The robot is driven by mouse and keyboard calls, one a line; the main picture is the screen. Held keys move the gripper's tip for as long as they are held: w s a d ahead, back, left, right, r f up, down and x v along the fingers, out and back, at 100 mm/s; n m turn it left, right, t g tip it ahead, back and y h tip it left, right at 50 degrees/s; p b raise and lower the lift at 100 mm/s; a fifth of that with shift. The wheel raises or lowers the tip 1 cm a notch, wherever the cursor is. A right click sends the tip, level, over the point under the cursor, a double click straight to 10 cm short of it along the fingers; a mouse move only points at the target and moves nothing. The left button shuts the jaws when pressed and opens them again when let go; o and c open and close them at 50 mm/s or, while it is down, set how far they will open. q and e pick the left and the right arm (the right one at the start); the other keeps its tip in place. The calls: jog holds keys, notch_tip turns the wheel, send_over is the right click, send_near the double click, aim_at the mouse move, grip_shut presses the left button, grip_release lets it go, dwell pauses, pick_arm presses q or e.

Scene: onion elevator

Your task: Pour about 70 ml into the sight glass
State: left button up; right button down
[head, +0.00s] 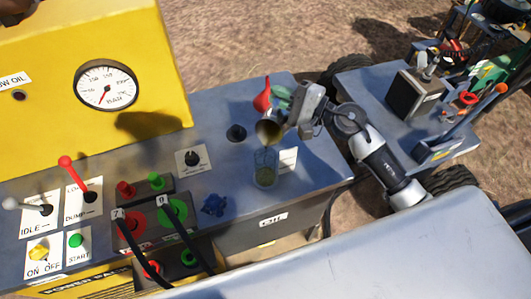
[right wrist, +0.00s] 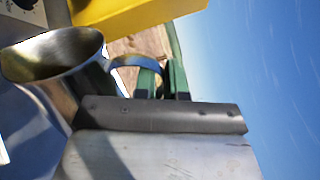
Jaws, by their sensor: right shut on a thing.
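My right gripper (head: 296,108) is shut on the handle of a metal cup (head: 269,131). The cup is tilted, its mouth turned down and left, just above the clear sight glass (head: 265,169). The sight glass stands on the grey-blue deck, with an olive tint low inside; I cannot read its level. No clear stream shows between cup and glass. In the right wrist view the cup (right wrist: 62,60) shows its bare metal inside, and green fingers (right wrist: 163,80) are at its handle. My left gripper is not in view.
A red funnel-like thing (head: 262,95) stands behind the cup. Levers, buttons and a gauge (head: 106,86) are further left. A second blue bench (head: 362,88) is at right.

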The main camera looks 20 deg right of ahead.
jog(key=shift+s+a+b, duration=0.1)
jog(key=shift+b, duration=0.3)
jog(key=shift+s+a+f+n+b, duration=0.2)
jog(key=shift+s+a+n+b, duration=0.25)
jog(key=shift+n+b, duration=0.5)
dwell(1.1)
jog(key=shift+s+a+r+n+b, duration=0.2)
jog(key=shift+s+r+n+b, duration=0.1)
jog(key=shift+n, duration=0.15)
dwell(0.5)
jog(key=m+p, duration=0.1)
jog(key=w+d+m+p, duration=0.1)
jog(key=p, duration=0.1)
jog(key=shift+w+d+r, duration=0.2)
jog(key=shift+w+r, duration=0.1)
jog(key=shift+r, duration=0.05)
jog(key=shift+f, duration=0.45)
